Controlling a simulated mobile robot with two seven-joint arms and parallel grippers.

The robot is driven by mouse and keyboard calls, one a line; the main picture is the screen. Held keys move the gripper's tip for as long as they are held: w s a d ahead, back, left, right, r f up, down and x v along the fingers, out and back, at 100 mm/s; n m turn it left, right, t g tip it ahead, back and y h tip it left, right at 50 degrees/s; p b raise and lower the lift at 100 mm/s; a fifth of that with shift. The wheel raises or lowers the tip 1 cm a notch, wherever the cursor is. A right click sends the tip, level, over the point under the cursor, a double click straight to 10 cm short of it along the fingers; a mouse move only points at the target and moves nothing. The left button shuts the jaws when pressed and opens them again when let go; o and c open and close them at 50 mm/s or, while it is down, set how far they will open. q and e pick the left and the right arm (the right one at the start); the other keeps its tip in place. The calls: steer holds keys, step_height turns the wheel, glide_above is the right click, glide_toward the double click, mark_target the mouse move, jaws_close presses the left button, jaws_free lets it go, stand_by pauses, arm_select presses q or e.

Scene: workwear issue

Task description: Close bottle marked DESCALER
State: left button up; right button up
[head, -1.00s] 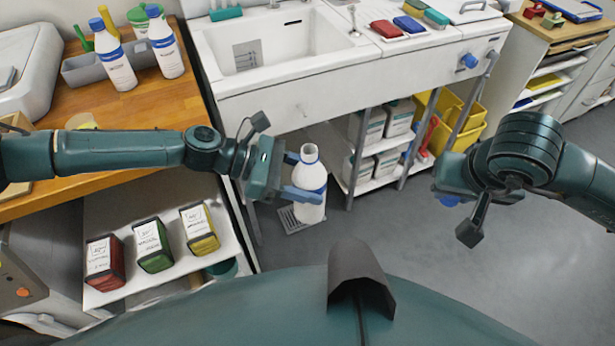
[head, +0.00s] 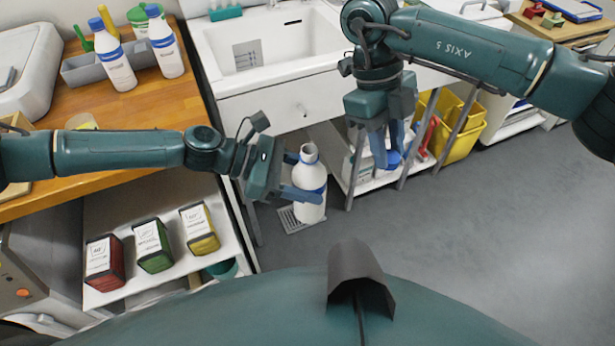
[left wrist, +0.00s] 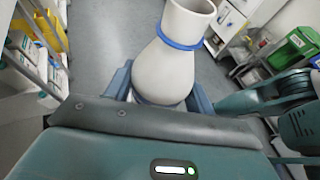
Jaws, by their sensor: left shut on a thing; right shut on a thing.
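A white open-necked bottle (head: 309,212) with a blue band is held upright in the air by my left gripper (head: 304,178), which is shut around its body. It also shows in the left wrist view (left wrist: 165,68), with a blue ring around its neck. No DESCALER marking is readable on the side I see. My right gripper (head: 387,155) points down, to the right of the bottle and apart from it. It is shut on a blue cap (head: 389,160), partly hidden between the fingers.
A white sink (head: 275,45) stands behind, with a shelf below and yellow bins (head: 462,135) beside it. Capped bottles (head: 118,70) stand on the wooden counter (head: 130,120) at left. Red, green and yellow tins (head: 153,245) sit on a low shelf. Floor at right is clear.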

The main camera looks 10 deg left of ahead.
steer(key=a+r+m+g+y, duration=0.25)
steer(key=a+m, duration=0.25)
steer(key=m, duration=0.4)
steer(key=m+t+y, duration=0.3)
steer(key=m+y, duration=0.1)
steer(key=m, duration=0.7)
glide_toward(303, 160)
steer(key=shift+s+a+r+m+y, duration=0.25)
steer(key=shift+s+a+r+m, duration=0.05)
steer(key=shift+a+r+m, duration=0.4)
steer(key=shift+f, duration=0.1)
steer(key=shift+d+f, duration=0.1)
steer(key=shift+f, duration=1.85)
steer(key=shift+f, duration=0.85)
steer(key=shift+f, duration=0.5)
